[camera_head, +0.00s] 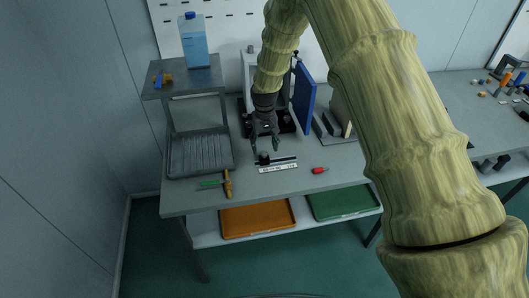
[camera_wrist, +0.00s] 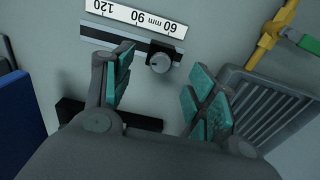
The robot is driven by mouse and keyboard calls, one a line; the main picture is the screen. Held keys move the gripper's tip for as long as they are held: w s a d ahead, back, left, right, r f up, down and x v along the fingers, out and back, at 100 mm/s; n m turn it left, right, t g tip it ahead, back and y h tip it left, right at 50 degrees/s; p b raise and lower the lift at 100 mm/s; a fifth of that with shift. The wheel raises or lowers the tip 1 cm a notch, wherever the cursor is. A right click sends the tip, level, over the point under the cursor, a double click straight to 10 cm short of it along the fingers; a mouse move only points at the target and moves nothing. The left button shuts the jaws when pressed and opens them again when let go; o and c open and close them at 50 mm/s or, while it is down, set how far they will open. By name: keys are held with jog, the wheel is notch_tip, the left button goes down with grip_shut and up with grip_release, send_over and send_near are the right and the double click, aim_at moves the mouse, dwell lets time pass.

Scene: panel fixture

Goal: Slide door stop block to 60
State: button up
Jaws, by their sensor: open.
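The door stop block (camera_wrist: 163,50) is small and dark with a round grey knob, and sits on a dark rail (camera_wrist: 108,38). A white scale (camera_wrist: 118,12) beside the rail reads 120, 90 and 60 mm, upside down in the wrist view. The block is by the 60 mm label; I cannot tell its exact reading. In the head view the block (camera_head: 263,158) is at the rail's left end. My gripper (camera_wrist: 160,80) is open and empty, its fingers either side of the block's area and apart from it. It is just behind the block in the head view (camera_head: 264,146).
A blue panel (camera_head: 304,100) stands behind to the right. A red-and-black item (camera_head: 320,170) lies right of the scale. A yellow-handled tool (camera_head: 228,184) lies front left. A grey rack (camera_head: 172,155) with a ribbed tray stands left. Bare bench lies in front of the scale.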

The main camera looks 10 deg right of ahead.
notch_tip(320, 180, up, 6)
jog(key=shift+f, duration=0.15)
dwell(0.6)
